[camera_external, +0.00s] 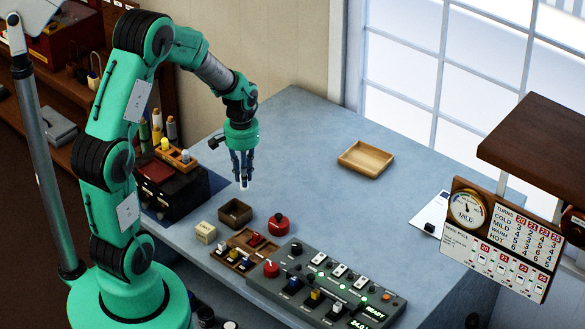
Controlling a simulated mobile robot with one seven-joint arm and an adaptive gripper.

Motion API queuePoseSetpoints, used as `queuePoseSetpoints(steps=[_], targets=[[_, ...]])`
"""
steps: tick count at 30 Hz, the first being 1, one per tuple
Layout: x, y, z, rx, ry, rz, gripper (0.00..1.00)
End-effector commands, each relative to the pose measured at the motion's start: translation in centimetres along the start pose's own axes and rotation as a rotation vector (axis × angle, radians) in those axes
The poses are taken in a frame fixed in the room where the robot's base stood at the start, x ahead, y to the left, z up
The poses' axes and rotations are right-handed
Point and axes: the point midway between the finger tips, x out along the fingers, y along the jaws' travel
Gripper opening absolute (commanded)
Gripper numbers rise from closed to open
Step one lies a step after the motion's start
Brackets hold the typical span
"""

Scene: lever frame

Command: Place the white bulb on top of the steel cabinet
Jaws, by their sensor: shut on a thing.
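My gripper (243,177) points straight down above the blue-grey worktop, left of its middle. Its fingers are shut on a small white thing, which looks like the white bulb (244,186); only its lower tip shows. A dark box-like cabinet (158,196) with pale labels on its front stands to the left of my gripper; it may be the steel cabinet, though its material is hard to tell. On its top is a wooden holder (175,157) with a yellow bulb-like piece (165,144) and a whitish piece (185,156).
Below the gripper are an open brown box (235,213), a red round button (278,224), a cream block (205,232) and a compartment tray (238,254). A lever console (325,290) fills the front. A wooden tray (366,159) lies at the back; the worktop's middle is clear.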

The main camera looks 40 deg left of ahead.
Motion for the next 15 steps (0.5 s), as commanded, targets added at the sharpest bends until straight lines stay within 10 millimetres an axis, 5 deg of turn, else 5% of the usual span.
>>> queuePoseSetpoints(steps=[15], targets=[[4.3,14.6,-0.6,0.241,-0.001,-0.001,0.0]])
